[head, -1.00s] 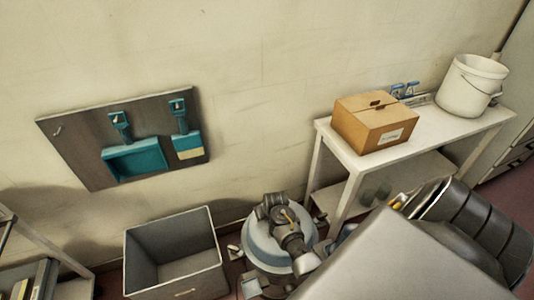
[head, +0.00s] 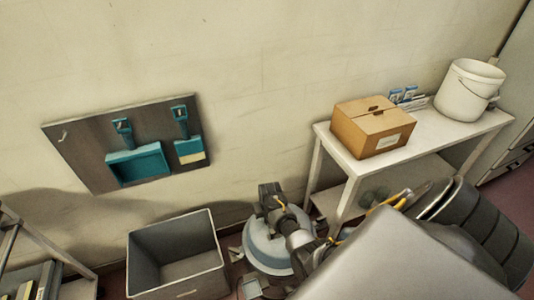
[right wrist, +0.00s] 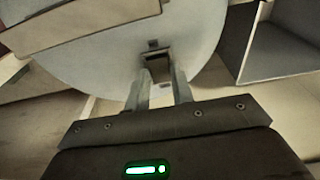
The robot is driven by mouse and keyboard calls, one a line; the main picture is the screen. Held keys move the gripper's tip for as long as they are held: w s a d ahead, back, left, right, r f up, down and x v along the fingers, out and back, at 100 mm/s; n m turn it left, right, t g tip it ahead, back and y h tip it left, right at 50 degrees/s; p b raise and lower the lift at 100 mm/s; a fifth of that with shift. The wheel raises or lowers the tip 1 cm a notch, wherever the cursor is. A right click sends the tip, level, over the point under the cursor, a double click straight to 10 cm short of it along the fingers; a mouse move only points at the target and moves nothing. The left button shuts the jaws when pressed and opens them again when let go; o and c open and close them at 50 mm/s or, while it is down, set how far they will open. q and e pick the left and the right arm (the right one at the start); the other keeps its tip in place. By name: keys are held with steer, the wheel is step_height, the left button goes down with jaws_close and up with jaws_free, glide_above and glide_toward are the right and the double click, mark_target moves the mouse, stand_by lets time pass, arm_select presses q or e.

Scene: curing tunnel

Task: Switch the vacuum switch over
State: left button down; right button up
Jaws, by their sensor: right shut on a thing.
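The vacuum (head: 262,248) is a round blue-grey body on the floor in front of the wall in the head view. My right arm covers part of its top. In the right wrist view its pale round lid (right wrist: 105,60) fills the upper middle. The vacuum switch (right wrist: 158,68) is a small dark brownish block at the lid's near edge. My right gripper (right wrist: 160,90) has its two fingers on either side of the switch and is shut on it. The fingers partly hide the switch. In the head view the switch cannot be made out. My left gripper is not in view.
An open grey bin (head: 175,250) stands left of the vacuum. A white table (head: 430,130) at the right carries a cardboard box (head: 368,138) and a white bucket (head: 468,95). A board (head: 85,160) with teal tools hangs on the wall. A shelf (head: 45,245) is at the lower left.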

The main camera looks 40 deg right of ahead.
stand_by(0.3)
steer(key=o, duration=1)
steer(key=shift+r, duration=0.15)
steer(key=r, duration=0.7)
steer(key=s+r+p, duration=0.1)
steer(key=r, duration=0.2)
steer(key=shift+s+a+r, duration=0.1)
steer(key=shift+a+r, duration=0.15)
